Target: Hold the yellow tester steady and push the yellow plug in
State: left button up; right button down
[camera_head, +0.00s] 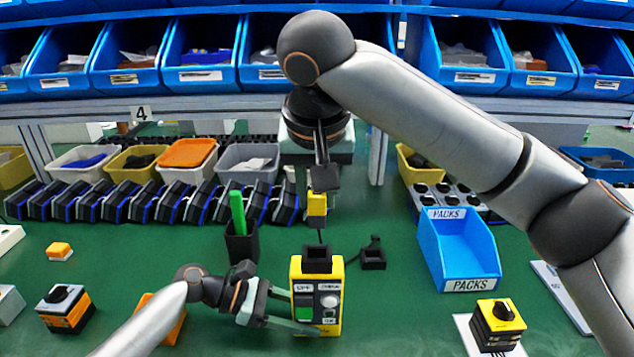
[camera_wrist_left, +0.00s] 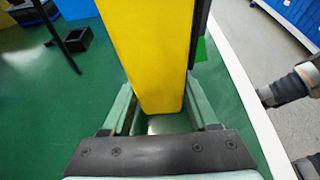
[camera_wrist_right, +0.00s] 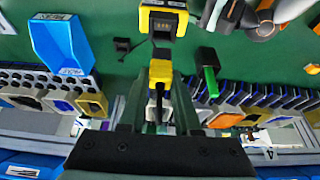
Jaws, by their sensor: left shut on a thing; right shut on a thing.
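The yellow tester (camera_head: 329,318) stands upright on the green table, with a black socket (camera_head: 317,260) on top and a green screen and round buttons on its front. My left gripper (camera_head: 290,310) is shut on its lower body; the left wrist view shows its yellow side (camera_wrist_left: 155,60) between the fingers. My right gripper (camera_head: 321,180) is shut on the yellow plug (camera_head: 317,205), which hangs above the socket with a clear gap. The right wrist view shows the plug (camera_wrist_right: 160,72) between the fingertips, pointing towards the tester (camera_wrist_right: 163,18).
A black cup with a green item (camera_head: 238,215) stands behind and left of the tester. A small black holder (camera_head: 372,256) lies behind it to the right. A blue PACKS bin (camera_head: 460,255) and a yellow-black switch (camera_head: 497,325) are on the right.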

aim_at(317, 228)
jog(key=shift+f, duration=2.05)
jog(key=shift+f, duration=1.65)
jog(key=c, duration=0.5)
grip_release()
jog(key=shift+c, duration=0.2)
jog(key=v, duration=1.2)
pick_arm(q)
jog(key=o, duration=1.5)
